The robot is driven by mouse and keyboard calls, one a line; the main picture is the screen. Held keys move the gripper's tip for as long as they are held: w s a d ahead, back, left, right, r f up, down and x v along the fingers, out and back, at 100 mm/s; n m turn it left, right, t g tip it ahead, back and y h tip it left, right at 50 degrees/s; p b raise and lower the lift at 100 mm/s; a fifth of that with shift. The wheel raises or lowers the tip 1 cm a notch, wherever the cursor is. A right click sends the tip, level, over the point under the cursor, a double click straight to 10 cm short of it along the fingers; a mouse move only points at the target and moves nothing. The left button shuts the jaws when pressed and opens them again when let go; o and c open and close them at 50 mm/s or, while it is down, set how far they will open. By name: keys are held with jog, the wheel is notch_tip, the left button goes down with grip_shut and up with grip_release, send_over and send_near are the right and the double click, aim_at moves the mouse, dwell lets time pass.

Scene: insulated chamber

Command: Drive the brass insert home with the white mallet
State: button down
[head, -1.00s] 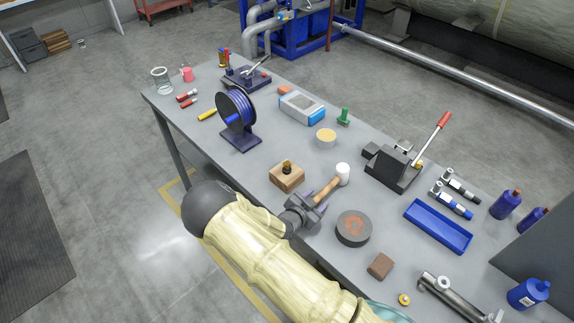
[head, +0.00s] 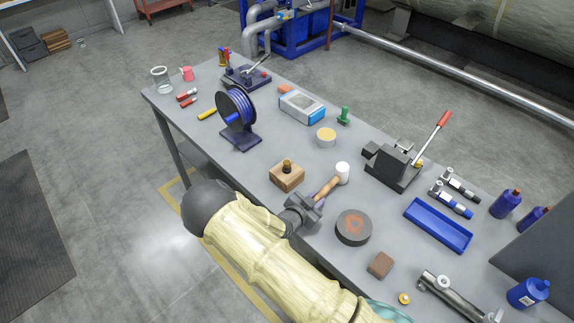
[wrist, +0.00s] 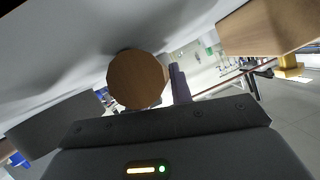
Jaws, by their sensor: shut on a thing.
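The white mallet (head: 342,172) has a white head and a wooden handle. My gripper (head: 318,198) is shut on the handle's near end, with the head pointing away toward the table's middle. In the wrist view the round wooden handle end (wrist: 137,79) fills the space by the fingers. The brass insert (head: 287,166) stands upright, partly out of the top of a wooden block (head: 287,179), to the left of the mallet head and apart from it. The block also shows in the wrist view (wrist: 268,27). Whether the mallet touches the table is hard to tell.
On the grey table (head: 300,220), a dark round disc (head: 354,228) and a brown block (head: 380,265) lie right of my gripper. A cable reel (head: 237,118) stands left, a lever press (head: 393,165) right, and a blue tray (head: 438,226) further right. Bare tabletop surrounds the wooden block.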

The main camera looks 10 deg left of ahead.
jog(key=shift+r+p, duration=1.8)
jog(key=shift+r, duration=1.25)
jog(key=shift+d, duration=0.1)
